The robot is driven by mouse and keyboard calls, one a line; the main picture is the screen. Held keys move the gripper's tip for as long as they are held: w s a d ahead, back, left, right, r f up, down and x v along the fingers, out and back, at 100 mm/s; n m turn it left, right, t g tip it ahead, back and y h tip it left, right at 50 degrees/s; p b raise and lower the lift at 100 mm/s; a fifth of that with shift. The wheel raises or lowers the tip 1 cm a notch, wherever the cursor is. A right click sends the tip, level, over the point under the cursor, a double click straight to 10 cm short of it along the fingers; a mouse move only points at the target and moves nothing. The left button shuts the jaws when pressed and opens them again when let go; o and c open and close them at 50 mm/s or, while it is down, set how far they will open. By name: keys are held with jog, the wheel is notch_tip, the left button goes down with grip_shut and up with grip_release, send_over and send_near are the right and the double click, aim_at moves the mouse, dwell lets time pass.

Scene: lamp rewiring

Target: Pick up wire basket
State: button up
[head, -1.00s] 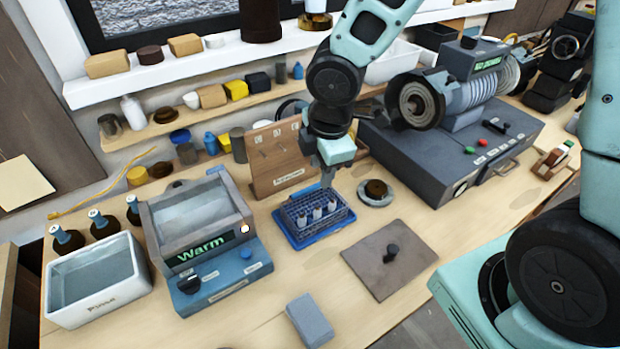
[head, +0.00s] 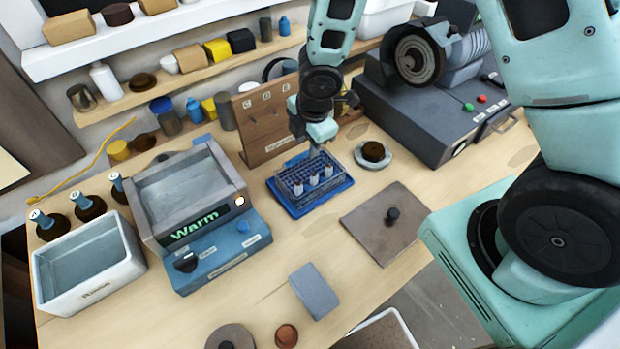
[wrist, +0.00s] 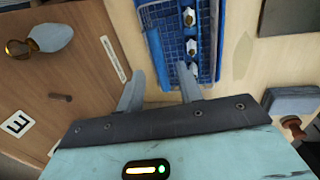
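The wire basket (head: 297,186) is a small blue mesh box holding several pale pieces. It stands on a blue tray (head: 284,205) in the middle of the bench in the head view. My gripper (head: 313,152) points down at the basket's back edge. In the wrist view the basket (wrist: 172,48) lies just beyond my gripper (wrist: 160,86). The two fingers are apart with nothing held between them. The right finger overlaps the basket's near end, and the left finger is over bare wood. I cannot tell whether a finger touches the basket.
A wooden hook board (head: 262,125) stands close behind the basket. A dish with a dark lump (head: 373,152) is to its right. The blue "Warm" bath (head: 215,255) is on the left, with a white basin (head: 90,268) beyond. A square plate with a knob (head: 378,232) lies front right.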

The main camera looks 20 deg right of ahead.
aim_at(304, 154)
jog(key=shift+w+a+f+p, duration=0.1)
jog(key=shift+w+f, duration=0.05)
jog(key=shift+f, duration=0.7)
jog(key=shift+w+a+f+p, duration=0.1)
jog(key=shift+w+f+p, duration=0.1)
jog(key=shift+f, duration=0.7)
jog(key=shift+w+a+f+p, duration=0.1)
jog(key=shift+w+f, duration=0.05)
jog(key=shift+f, duration=0.85)
jog(key=shift+f+b, duration=0.2)
jog(key=shift+b, duration=0.15)
grip_shut()
